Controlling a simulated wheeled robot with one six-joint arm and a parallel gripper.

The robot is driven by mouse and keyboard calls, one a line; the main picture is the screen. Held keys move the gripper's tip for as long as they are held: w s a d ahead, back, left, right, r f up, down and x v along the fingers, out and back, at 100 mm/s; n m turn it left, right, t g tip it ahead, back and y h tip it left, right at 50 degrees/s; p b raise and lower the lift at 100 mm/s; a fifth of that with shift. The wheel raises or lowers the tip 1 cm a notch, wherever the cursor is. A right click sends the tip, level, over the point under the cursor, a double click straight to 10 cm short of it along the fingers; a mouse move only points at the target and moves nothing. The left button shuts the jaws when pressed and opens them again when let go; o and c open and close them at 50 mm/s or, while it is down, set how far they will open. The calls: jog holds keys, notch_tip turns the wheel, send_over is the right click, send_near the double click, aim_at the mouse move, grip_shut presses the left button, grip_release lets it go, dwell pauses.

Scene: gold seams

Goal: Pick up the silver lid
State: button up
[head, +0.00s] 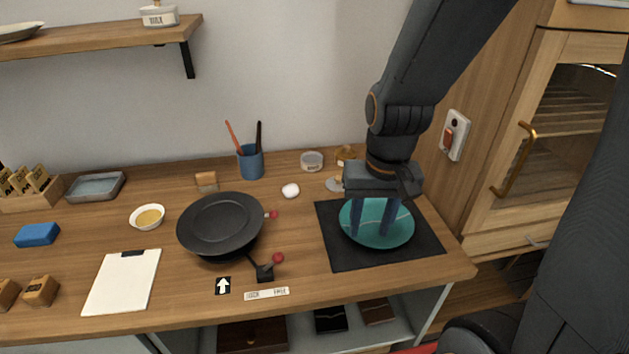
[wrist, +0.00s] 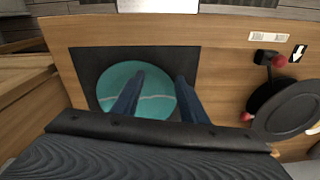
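A small silver-grey disc (head: 333,185), possibly the silver lid, lies on the counter just left of my gripper's body and is partly hidden by it. A small round container with a pale top (head: 312,161) stands farther back. My gripper (head: 372,234) points down over a teal plate (head: 403,229) with a pale seam line, on a black mat (head: 337,253). In the wrist view the two blue fingers (wrist: 160,77) are apart, with only the plate (wrist: 152,104) showing between them. Whether the fingertips touch the plate I cannot tell.
A black pan (head: 220,224) and a small black device with a red knob (head: 265,271) are left of the mat. A white egg-like item (head: 290,190), a blue cup (head: 250,162) and a gold-coloured jar (head: 346,153) stand behind.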

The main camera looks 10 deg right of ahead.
aim_at(338, 177)
jog(key=w+m, duration=0.3)
jog(key=m, duration=0.1)
jog(key=w+r+m+y+p, duration=0.1)
jog(key=w+m, duration=0.3)
jog(key=w+m+p, duration=0.1)
jog(key=w+m, duration=0.3)
jog(key=shift+d+r+m+t+y, duration=0.1)
jog(key=shift+r+m+t+y, duration=0.2)
jog(key=shift+r+m, duration=0.1)
jog(key=w+d+m+t+y+p, duration=0.1)
jog(key=w+d+m+p, duration=0.1)
jog(key=w+m, duration=0.9)
jog(key=shift+m+t+y, duration=0.3)
jog(key=shift+m, duration=0.4)
jog(key=shift+p+x, duration=0.75)
jog(key=shift+x, duration=2.85)
jog(key=shift+d, duration=0.1)
jog(key=shift+s, duration=0.1)
grip_shut()
jog(key=shift+r, duration=0.1)
